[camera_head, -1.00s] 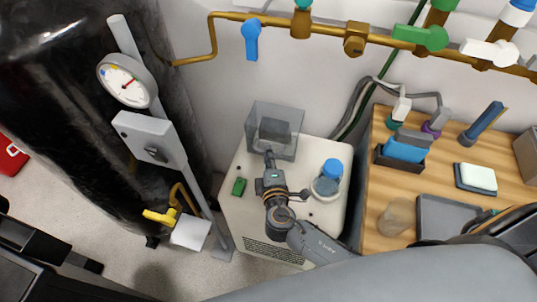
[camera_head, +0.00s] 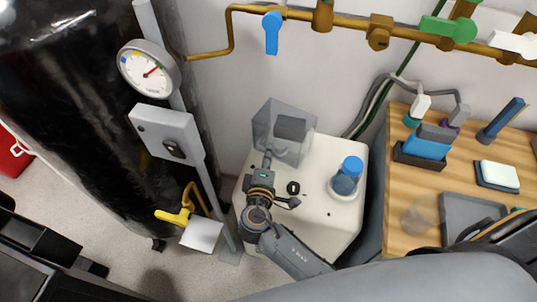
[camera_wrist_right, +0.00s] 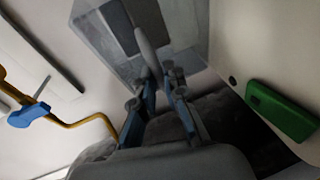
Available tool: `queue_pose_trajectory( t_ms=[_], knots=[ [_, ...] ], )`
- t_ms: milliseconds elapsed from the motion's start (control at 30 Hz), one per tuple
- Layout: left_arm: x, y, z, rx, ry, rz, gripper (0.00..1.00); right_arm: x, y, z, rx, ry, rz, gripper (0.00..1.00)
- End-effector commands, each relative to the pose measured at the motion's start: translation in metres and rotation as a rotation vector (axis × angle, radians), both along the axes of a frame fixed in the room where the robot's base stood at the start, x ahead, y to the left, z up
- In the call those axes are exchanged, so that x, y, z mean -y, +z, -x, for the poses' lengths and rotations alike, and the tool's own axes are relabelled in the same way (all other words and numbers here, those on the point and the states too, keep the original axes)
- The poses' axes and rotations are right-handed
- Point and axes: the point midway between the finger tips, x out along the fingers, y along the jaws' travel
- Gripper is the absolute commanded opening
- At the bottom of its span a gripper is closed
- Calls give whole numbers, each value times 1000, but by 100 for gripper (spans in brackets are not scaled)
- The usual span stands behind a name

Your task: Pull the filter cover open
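The filter cover (camera_head: 264,121) is a see-through grey box at the back of the white machine (camera_head: 338,205), with a darker grey block behind or inside it. It sits turned relative to the machine top. My right gripper (camera_head: 267,160) reaches to its near side. In the right wrist view, the fingers (camera_wrist_right: 165,85) are close together around a thin grey piece (camera_wrist_right: 147,45) that appears to be part of the cover (camera_wrist_right: 185,25). The exact contact is hard to see. My left gripper is not in view.
A blue-capped jar (camera_head: 346,178) stands right of my right arm on the machine. A post with a gauge (camera_head: 148,68) and a black tank stand left. A wooden table (camera_head: 400,180) with several items is at right.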

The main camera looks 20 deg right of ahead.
Motion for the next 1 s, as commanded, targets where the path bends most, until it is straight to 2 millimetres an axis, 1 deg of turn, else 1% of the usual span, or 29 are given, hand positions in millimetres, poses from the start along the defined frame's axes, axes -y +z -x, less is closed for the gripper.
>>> queue_pose_trajectory(
  t_ms=[33, 67, 100, 267, 400, 467, 567, 800, 1000],
  knots=[
    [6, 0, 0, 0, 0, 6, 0, 0, 0, 0, -1, 1, -1, 24],
    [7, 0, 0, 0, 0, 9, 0, 0, 0, 0, -1, 1, -1, 30],
    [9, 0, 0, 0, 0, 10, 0, 0, 0, 0, -1, 0, 0, 34],
    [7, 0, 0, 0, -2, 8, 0, 0, 0, 0, 0, 0, 0, 34],
    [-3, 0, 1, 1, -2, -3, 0, 0, 0, 1, 0, 0, 0, 34],
    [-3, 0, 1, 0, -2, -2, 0, -2, 1, 5, 0, 0, 0, 34],
    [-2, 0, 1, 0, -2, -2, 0, -8, 2, 16, -2, 0, -2, 34],
    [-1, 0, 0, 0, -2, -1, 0, -30, 12, 61, -3, 1, -3, 34],
    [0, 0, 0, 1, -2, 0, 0, -45, 20, 92, -2, 0, -2, 34]
  ],
)
